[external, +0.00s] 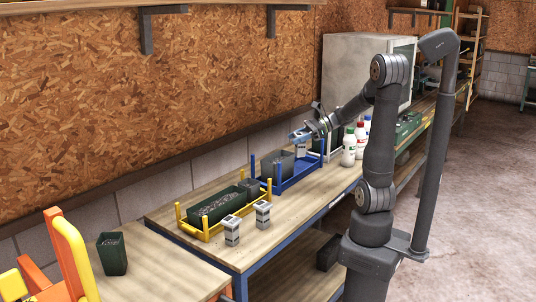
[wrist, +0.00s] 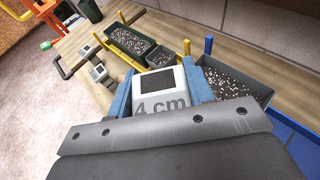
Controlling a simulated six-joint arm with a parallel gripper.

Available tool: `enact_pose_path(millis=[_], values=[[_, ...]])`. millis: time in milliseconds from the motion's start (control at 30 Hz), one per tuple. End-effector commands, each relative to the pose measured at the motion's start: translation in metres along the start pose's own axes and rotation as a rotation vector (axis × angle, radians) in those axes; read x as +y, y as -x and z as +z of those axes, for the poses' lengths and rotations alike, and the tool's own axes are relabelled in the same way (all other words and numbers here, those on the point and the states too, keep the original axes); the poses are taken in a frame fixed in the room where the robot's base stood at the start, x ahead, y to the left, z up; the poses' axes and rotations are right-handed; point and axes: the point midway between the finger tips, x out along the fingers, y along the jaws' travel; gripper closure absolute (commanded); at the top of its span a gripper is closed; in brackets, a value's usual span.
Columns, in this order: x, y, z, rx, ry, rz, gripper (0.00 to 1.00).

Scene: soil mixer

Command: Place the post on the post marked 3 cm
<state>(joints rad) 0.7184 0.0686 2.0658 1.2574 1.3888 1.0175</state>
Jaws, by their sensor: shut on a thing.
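My gripper (external: 301,137) is shut on a grey-and-white post (external: 301,151), held above the blue rack. In the wrist view the blue fingers sit on both sides of this post (wrist: 162,90), whose face reads "4 cm" and whose top has a dark square. Two other grey-and-white posts stand apart on the wooden bench, in front of the yellow rack: a left post (external: 232,231) and a right post (external: 263,215). They also show at the upper left of the wrist view, one post (wrist: 88,51) and another post (wrist: 99,72). Their markings are too small to read.
The yellow rack (external: 207,236) holds soil-filled dark containers. The blue rack (external: 291,183) holds a grey container (external: 281,165). White bottles (external: 349,148) stand to the right. A dark green pot (external: 112,254) stands on the left bench. Bench space around the standing posts is clear.

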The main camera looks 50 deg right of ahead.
Motion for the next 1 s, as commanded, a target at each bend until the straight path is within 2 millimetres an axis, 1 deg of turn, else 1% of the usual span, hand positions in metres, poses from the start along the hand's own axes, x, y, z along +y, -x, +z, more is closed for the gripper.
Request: enact_pose_path(millis=[33,200,400,500,633,767,867,1000], values=[[0.01,-0.012,0.008,0.0,0.023,0.056,0.76],[0.045,-0.043,0.032,0.002,0.087,0.232,0.76],[0.091,-0.07,0.056,0.01,0.162,0.434,0.76],[0.112,-0.079,0.065,0.016,0.192,0.52,0.76],[0.132,-0.087,0.073,0.023,0.223,0.602,0.76],[0.144,-0.09,0.076,0.027,0.238,0.647,0.76],[0.15,-0.094,0.077,0.028,0.243,0.663,0.76],[0.165,-0.111,0.071,0.028,0.243,0.668,0.76]])
